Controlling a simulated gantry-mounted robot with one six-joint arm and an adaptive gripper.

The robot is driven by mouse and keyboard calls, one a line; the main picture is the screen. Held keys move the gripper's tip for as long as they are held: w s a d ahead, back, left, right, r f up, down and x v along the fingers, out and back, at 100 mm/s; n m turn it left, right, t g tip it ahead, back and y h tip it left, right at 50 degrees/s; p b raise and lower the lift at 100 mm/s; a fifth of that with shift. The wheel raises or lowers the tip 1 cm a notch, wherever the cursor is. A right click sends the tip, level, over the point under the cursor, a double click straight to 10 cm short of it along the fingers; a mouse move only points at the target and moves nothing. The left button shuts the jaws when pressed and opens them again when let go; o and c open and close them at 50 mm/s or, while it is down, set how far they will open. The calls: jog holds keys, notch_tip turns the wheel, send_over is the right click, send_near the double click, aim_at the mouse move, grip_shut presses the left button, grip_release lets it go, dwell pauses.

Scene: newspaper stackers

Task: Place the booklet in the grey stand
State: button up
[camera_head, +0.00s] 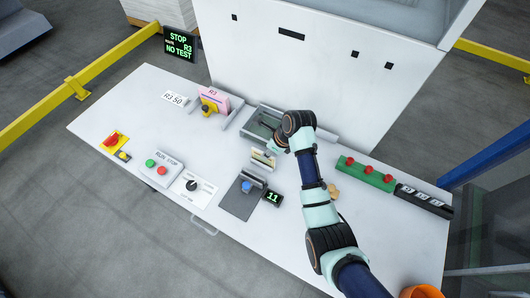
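My arm reaches in from the lower right, and its wrist is over the middle of the white table. My gripper (270,150) is small and mostly hidden by the wrist; whether its fingers are open or shut cannot be made out. A small, pale, thin item that looks like the booklet (263,159) is just below the wrist in the picture, close to the gripper. Whether it is held cannot be told. A grey, open-topped holder, possibly the grey stand (247,127), is behind it, partly hidden by the wrist.
A pink R3 box (215,96) with a yellow-black part stands left of the holder. Buttons, a dial box (193,187) and a dark grey plate (240,203) lie in front. A green block with red knobs (366,175) is right of my arm. A white cabinet (310,65) rises behind.

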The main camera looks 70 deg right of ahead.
jog(key=p+v, duration=0.1)
jog(key=v, duration=0.6)
jog(key=shift+r, duration=0.2)
jog(key=shift+s, duration=0.1)
jog(key=w+a+r+n+t+h, duration=0.1)
jog(key=w+a+r+n+t, duration=0.15)
jog(key=w+a+n, duration=0.6)
jog(key=w+a+r+n+t, duration=0.1)
jog(key=w+a+r+n, duration=0.3)
jog(key=a+n, duration=0.6)
jog(key=a+r+n+t, duration=0.2)
jog(key=a+r+n, duration=0.3)
jog(key=a+n, duration=0.4)
jog(key=s+a+r+n+t+y, duration=0.1)
jog(key=a+r+n+t, duration=0.2)
jog(key=a+n, duration=0.7)
jog(key=a+r, duration=0.2)
jog(key=a, duration=0.3)
jog(key=shift+s+a+y, duration=0.15)
jog(key=shift+s+y, duration=0.15)
jog(key=shift+s, duration=0.05)
